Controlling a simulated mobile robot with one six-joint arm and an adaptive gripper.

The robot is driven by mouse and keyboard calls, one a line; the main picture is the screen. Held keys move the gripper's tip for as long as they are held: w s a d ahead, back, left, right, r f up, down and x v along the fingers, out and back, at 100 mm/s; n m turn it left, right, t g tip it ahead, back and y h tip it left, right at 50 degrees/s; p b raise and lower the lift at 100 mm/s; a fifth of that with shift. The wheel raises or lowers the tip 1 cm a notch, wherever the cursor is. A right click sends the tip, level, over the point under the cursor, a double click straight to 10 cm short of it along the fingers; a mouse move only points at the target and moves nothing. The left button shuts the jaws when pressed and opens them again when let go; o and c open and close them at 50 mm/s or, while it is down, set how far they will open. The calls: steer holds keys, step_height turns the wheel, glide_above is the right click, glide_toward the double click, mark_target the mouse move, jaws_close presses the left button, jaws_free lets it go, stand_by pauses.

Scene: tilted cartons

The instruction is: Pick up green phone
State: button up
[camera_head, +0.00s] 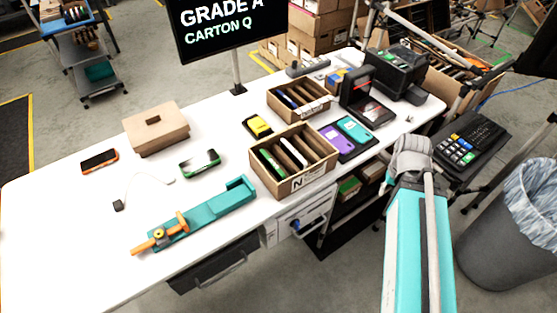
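A second green-edged item (271,163) stands in the left part of the near carton (284,187), among several dark and pale slabs. A teal phone (355,130) lies beside a purple one (337,140) on a dark tray. My teal and white arm reaches in from the bottom right, over the floor beside the table. I cannot make out my gripper in this view.
A closed cardboard box (155,128), an orange-edged phone (99,161) and a cable lie at left. A teal holder with an orange clamp (158,237) lies in front. A yellow item (257,127) and far carton (298,99) stand behind.

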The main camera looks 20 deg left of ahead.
steer(key=shift+w+a, duration=0.15)
steer(key=shift+w, duration=0.1)
step_height(320, 180, up, 8)
steer(key=n+p, duration=0.8)
steer(key=n, duration=0.2)
glide_above(272, 161)
steer(key=shift+w+f, duration=0.1)
steer(key=shift+f, duration=0.1)
steer(key=shift+f+b, duration=0.15)
steer(key=shift+b, duration=0.2)
step_height(272, 161, down, 8)
steer(key=b, duration=0.8)
steer(key=shift+f, duration=0.15)
steer(key=shift+f+b, duration=0.15)
steer(key=shift+b, duration=0.15)
